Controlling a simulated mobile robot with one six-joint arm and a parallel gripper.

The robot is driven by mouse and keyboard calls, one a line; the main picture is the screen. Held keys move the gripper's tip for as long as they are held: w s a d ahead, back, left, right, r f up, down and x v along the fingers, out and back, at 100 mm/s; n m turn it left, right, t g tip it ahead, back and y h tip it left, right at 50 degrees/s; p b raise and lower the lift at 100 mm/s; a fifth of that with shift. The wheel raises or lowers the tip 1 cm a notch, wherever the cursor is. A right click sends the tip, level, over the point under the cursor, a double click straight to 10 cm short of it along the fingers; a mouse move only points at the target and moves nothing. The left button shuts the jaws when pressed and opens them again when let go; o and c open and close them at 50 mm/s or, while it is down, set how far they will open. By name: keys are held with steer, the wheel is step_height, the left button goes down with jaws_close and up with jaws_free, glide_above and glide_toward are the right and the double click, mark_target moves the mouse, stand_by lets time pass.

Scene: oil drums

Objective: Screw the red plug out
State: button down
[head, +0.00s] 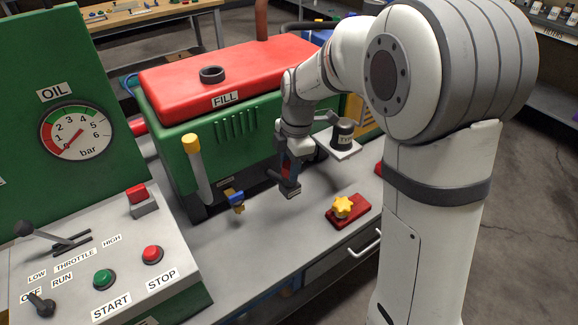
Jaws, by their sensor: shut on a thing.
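My gripper (288,184) is low in front of the green engine housing (225,150), above the grey bench top. Its jaws are shut, and a small patch of red, which I take to be the red plug (287,170), shows at them. The jaws and wrist hide most of it, so its threads and its seat cannot be seen. I cannot tell whether it is still in its hole.
A yellow-capped tube (196,160) and a blue-handled valve (234,198) stand left of my gripper. A yellow star knob on a red block (347,209) lies to the right. A black-lidded container (343,135) stands behind. The control panel (100,265) fills the lower left.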

steer(key=shift+n, duration=1.5)
steer(key=shift+f+n+g, duration=0.1)
steer(key=shift+n+g, duration=0.2)
steer(key=shift+n, duration=0.9)
steer(key=n, duration=0.3)
steer(key=shift+n+h, duration=0.4)
steer(key=c, duration=0.9)
jaws_free()
